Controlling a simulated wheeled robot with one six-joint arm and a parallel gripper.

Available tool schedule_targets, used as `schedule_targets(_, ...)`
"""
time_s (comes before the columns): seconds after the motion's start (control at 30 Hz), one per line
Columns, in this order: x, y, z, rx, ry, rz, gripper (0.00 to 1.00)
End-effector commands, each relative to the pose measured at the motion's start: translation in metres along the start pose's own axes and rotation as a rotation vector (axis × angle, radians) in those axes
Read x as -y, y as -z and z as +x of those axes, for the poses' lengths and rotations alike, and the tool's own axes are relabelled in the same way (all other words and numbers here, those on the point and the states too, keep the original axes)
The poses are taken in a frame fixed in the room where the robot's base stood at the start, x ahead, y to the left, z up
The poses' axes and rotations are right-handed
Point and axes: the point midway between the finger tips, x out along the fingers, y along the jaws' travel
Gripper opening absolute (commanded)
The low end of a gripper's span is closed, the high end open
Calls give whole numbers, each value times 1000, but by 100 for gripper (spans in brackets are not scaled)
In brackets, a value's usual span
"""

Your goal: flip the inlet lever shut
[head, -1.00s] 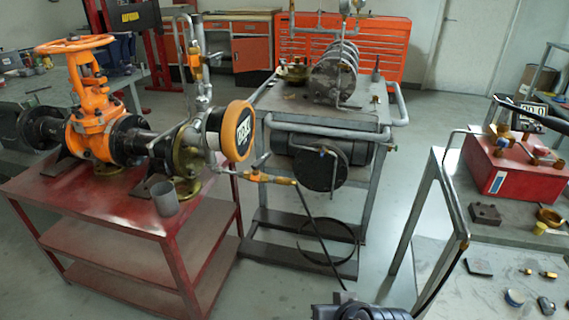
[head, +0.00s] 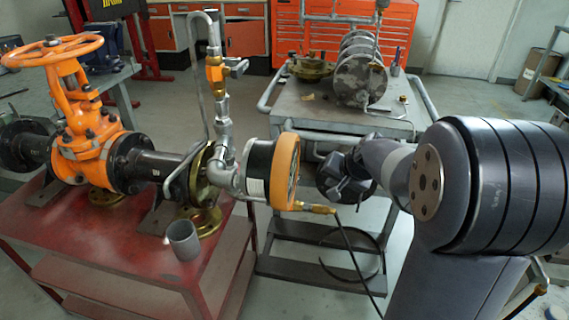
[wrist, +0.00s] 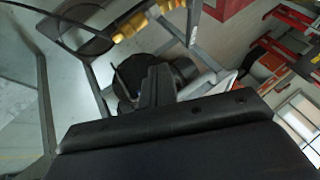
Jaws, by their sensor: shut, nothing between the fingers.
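The orange gate valve (head: 88,145) with its handwheel stands on the red bench at left, joined to a dark pipe. A round orange-rimmed gauge (head: 285,172) is at the pipe's right end. A brass fitting (head: 318,208) with a black hose shows below and right of the gauge; brass fittings also show in the wrist view (wrist: 130,25). I cannot make out a lever on it now. A second brass valve (head: 215,72) with a small grey handle is on the upright pipe. My gripper (head: 345,188) is shut and empty, right of the gauge, apparently apart from the fitting.
The red bench (head: 100,225) carries a grey cup (head: 183,240) at its front edge. A grey cart (head: 300,105) with a ribbed cylinder (head: 362,75) stands behind my gripper. Orange cabinets (head: 345,35) line the back. Floor is open at right.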

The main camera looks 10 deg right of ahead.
Motion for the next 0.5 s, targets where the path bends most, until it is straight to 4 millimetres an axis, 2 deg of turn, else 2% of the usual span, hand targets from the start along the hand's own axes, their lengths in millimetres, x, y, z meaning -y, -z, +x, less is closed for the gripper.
schedule_targets(0.1, -3, 10, 4, -1, 3, 16, 0)
schedule_targets(0.27, -3, 10, 19, 1, 4, 16, 0)
schedule_targets(0.5, -3, 9, 64, 3, 3, 16, 0)
